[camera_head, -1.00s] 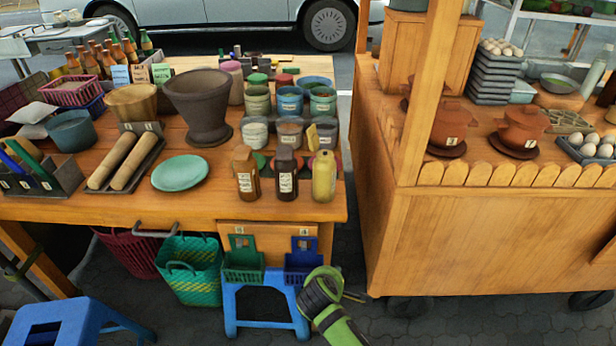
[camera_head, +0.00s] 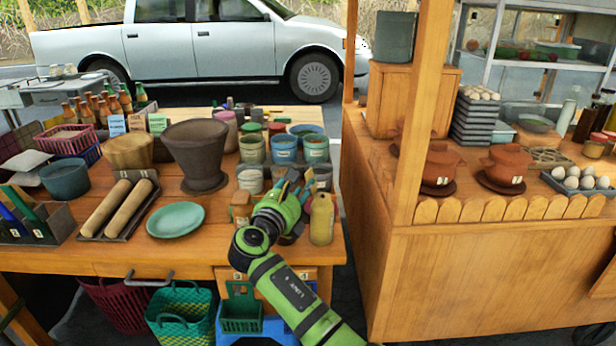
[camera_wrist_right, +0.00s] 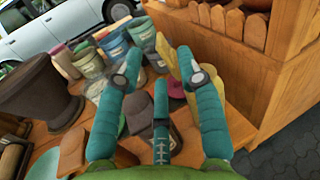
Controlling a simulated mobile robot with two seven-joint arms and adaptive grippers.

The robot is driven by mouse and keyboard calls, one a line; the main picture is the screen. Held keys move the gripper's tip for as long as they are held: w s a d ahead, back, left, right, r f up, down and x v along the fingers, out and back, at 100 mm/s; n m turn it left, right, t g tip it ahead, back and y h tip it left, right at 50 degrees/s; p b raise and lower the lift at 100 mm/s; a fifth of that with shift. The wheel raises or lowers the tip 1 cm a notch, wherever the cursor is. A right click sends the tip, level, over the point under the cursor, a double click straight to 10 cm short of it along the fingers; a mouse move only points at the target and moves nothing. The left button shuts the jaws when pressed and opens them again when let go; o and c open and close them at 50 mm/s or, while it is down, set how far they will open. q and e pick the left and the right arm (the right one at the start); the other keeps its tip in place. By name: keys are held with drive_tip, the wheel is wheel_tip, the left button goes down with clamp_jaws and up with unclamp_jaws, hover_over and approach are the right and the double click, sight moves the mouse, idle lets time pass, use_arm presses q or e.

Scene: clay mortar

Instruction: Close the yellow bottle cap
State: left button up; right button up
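The yellow bottle (camera_head: 322,218) stands upright near the front right corner of the wooden table. The top of the bottle is small here, so I cannot tell how its cap sits. My right gripper (camera_head: 287,190) is just left of the bottle top, above the row of bottles. In the right wrist view, the teal fingers of my right gripper (camera_wrist_right: 160,68) are spread apart with nothing between the tips. A yellow shape (camera_wrist_right: 165,50), seemingly part of the bottle, shows beside the right finger, which partly covers it. My left gripper is not in view.
A brown bottle (camera_head: 241,207) and a dark bottle, mostly hidden by my arm, stand to the left. Several tubs (camera_head: 284,148) stand behind. A green plate (camera_head: 175,221) and a large dark mortar (camera_head: 196,150) are further left. A wooden cart (camera_head: 470,270) stands right of the table.

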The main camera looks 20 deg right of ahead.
sight(308, 175)
drive_tip(key=shift+x, duration=3)
drive_tip(key=shift+f, duration=0.2)
